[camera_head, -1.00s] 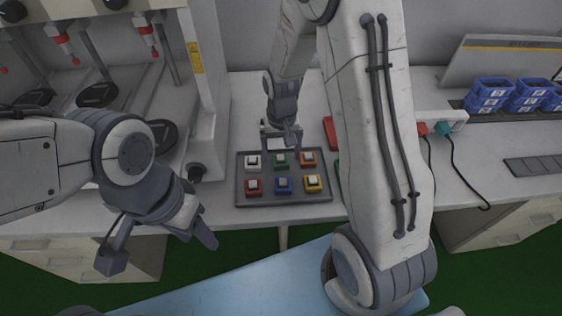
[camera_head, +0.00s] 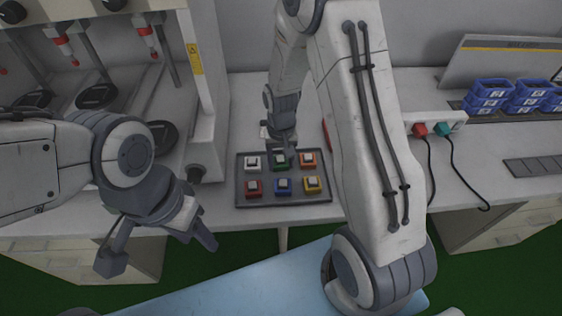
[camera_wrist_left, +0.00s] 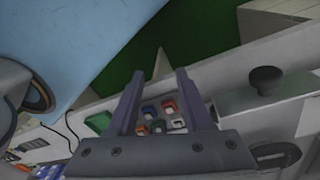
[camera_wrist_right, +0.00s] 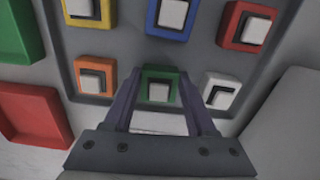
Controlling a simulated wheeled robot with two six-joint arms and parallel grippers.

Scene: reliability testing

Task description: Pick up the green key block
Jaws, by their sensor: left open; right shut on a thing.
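The green key block (camera_head: 281,164) is in the back row, middle place, of a grey tray (camera_head: 242,190); the back of it is hidden by my right gripper (camera_head: 281,147). In the right wrist view the green key block (camera_wrist_right: 160,90) sits between the fingers of the right gripper (camera_wrist_right: 159,80), which is shut on it. It still appears in its place in the tray; I cannot tell if it is lifted. My left gripper (camera_head: 158,250) is open and empty, left of the tray and in front of the bench edge.
White (camera_head: 252,161), orange (camera_head: 308,159), red (camera_head: 253,187), blue (camera_head: 283,185) and yellow (camera_head: 313,184) key blocks share the tray, with orange and white flanking the green one. Blue bins (camera_head: 488,95) stand at the right. A dark knob (camera_head: 196,172) is left of the tray.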

